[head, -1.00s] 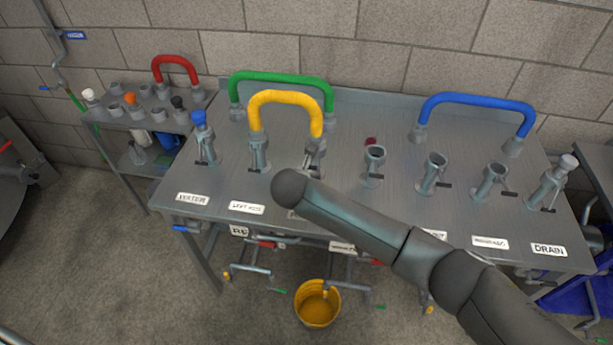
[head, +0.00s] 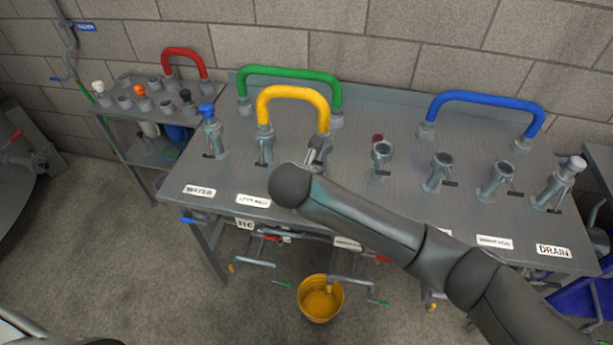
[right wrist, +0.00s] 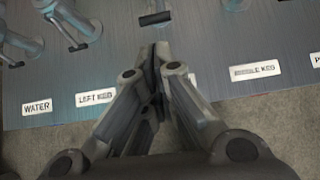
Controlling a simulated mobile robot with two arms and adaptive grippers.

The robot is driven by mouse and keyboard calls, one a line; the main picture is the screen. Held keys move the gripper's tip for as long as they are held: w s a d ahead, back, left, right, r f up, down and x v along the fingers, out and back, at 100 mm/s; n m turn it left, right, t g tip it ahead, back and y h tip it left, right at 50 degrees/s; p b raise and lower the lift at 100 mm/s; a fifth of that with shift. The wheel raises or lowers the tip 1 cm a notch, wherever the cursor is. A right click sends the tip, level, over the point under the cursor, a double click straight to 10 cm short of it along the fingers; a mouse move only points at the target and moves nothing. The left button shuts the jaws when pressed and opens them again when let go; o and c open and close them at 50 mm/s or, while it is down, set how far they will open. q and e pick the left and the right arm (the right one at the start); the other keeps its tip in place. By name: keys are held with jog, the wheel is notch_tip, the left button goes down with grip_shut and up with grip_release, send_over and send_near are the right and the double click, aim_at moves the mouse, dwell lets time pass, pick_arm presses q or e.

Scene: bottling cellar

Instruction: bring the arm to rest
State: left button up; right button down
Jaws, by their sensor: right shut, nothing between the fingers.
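My right arm comes in from the lower right of the head view and reaches over the front of the steel panel table (head: 345,205). Its gripper is hidden there behind the arm's rounded end. In the right wrist view my right gripper (right wrist: 156,62) is shut and empty, with its fingertips together over the panel's front edge. It is apart from the nearest valve (right wrist: 155,17), which stands beyond the tips. My left gripper is not in view.
A yellow hose (head: 292,92) bridges two ports close to my arm. A green hose (head: 288,72) and a blue hose (head: 487,97) arch behind. Several open ports line the panel. A side rack (head: 155,112) stands left, a yellow bucket (head: 320,299) below.

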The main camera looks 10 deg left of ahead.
jog(key=v, duration=0.5)
jog(key=s+d+f+m+g+y, duration=0.2)
jog(key=s+f+m+g, duration=0.15)
jog(key=s+m, duration=0.35)
jog(key=s+d+f+m+g+h, duration=0.1)
jog(key=s+d+f+m, duration=0.2)
jog(key=s+d+m, duration=0.5)
jog(key=s+d+f+m, duration=0.3)
jog(key=s+d+m, duration=0.2)
jog(key=d+m, duration=0.55)
jog(key=s+d+f+m+g+h, duration=0.1)
jog(key=s+d+f+m, duration=0.2)
jog(key=s+d+m, duration=0.5)
notch_tip(320, 180, down, 27)
jog(key=d+g, duration=0.1)
jog(key=d, duration=0.1)
jog(key=s+d+f+g, duration=0.1)
jog(key=s+d+f, duration=0.2)
jog(key=s+f, duration=1.2)
jog(key=shift+s+f, duration=0.3)
jog(key=shift+s, duration=0.15)
